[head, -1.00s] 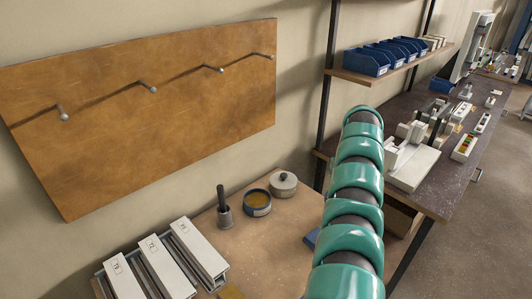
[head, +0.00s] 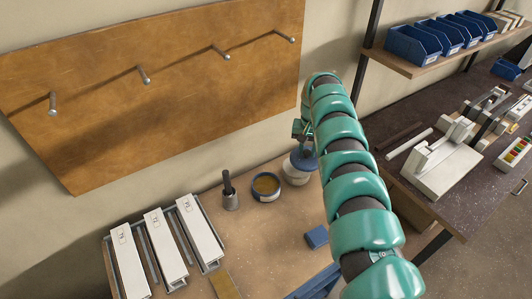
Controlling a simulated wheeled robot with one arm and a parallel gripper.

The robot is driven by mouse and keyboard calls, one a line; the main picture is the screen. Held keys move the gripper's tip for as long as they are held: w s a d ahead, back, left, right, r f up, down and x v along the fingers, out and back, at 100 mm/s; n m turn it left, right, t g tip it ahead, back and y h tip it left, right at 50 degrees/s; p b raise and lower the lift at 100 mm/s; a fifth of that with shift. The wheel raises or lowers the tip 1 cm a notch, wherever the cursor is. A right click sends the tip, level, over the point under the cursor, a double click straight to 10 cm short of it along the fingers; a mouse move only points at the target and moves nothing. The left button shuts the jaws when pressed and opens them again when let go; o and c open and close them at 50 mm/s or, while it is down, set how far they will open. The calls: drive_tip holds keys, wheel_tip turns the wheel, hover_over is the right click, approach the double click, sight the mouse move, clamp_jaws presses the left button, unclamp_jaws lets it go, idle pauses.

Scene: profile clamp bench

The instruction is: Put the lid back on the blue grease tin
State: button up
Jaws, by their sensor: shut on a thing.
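The blue grease tin (head: 266,197) stands open on the bench, with brown grease showing inside. My gripper (head: 306,147) is to the right of it and higher up, partly hidden by my arm. It is shut on a blue lid (head: 299,165), which appears in front of the top of a pale grey tin (head: 296,178). I cannot tell whether the lid touches that tin or hangs above it.
A grey pot with a dark handle (head: 230,196) stands just left of the blue tin. Clamped white profiles (head: 166,245) lie at the left. A small blue block (head: 317,237) lies in front. A pegboard (head: 160,85) hangs behind.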

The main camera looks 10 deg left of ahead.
drive_tip(key=s+a+f+p, duration=0.2)
drive_tip(key=s+a+p, duration=0.3)
drive_tip(key=a, duration=0.8)
drive_tip(key=f+b, duration=0.4)
drive_tip(key=s+f+b, duration=0.1)
drive_tip(key=f+b, duration=0.1)
drive_tip(key=shift+d+f+b, duration=0.15)
drive_tip(key=shift+d+b, duration=0.05)
drive_tip(key=shift+b, duration=0.15)
drive_tip(key=shift+s+f+b, duration=0.1)
drive_tip(key=shift+f+b, duration=0.05)
drive_tip(key=shift+b, duration=0.2)
idle(2.0)
idle(0.4)
drive_tip(key=o, duration=1.5)
